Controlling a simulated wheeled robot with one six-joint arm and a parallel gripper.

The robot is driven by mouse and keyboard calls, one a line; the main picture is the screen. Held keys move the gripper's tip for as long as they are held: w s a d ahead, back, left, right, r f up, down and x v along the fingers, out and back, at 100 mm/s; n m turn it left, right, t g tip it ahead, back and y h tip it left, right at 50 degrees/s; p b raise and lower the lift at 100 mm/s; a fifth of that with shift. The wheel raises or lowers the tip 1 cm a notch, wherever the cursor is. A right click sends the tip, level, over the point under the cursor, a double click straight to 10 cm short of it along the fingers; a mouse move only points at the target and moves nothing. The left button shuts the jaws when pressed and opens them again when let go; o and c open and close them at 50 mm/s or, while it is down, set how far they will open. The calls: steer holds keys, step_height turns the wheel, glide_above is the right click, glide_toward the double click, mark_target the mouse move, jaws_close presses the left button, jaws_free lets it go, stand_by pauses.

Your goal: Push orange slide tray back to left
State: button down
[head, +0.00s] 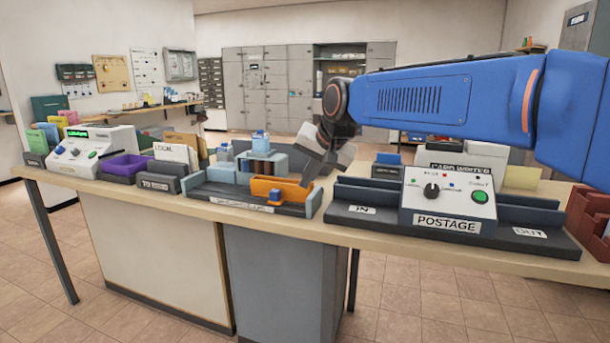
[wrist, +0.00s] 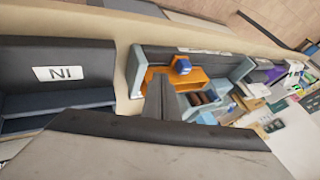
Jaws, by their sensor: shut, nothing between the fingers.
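The orange slide tray (head: 281,189) sits at the right part of its dark base (head: 226,190) on the counter, close to the light blue-grey end block (head: 314,201). It has a small blue knob on its front. In the wrist view the orange tray (wrist: 192,105) shows beside my fingers, with its blue knob (wrist: 182,66). My gripper (head: 309,180) is shut and empty, pointing down at the tray's right end. The fingertips (wrist: 160,95) overlap the tray in the wrist view; I cannot tell whether they touch it.
The postage machine (head: 447,203) with IN and OUT slots stands to the right of the tray. Left are a purple bin (head: 126,165), a LOCAL card holder (head: 172,155) and a white machine (head: 92,150). A blue-grey rack (head: 262,165) stands behind the tray.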

mark_target(281, 200)
steer(key=x, duration=0.6)
steer(key=shift+f, duration=0.15)
steer(key=shift+w+a, duration=0.2)
steer(key=shift+a, duration=0.35)
steer(key=shift+w+a, duration=0.25)
steer(key=shift+a, duration=0.3)
steer(key=shift+w+a, duration=0.25)
steer(key=shift+a, duration=0.45)
steer(key=w+a, duration=0.2)
steer(key=a, duration=0.4)
steer(key=w+a, duration=0.3)
steer(key=a, duration=0.4)
steer(key=w+a, duration=0.2)
steer(key=a, duration=0.5)
steer(key=shift+w, duration=0.2)
steer(key=shift+w+a, duration=0.1)
steer(key=shift+a, duration=0.3)
steer(key=shift+r, duration=0.25)
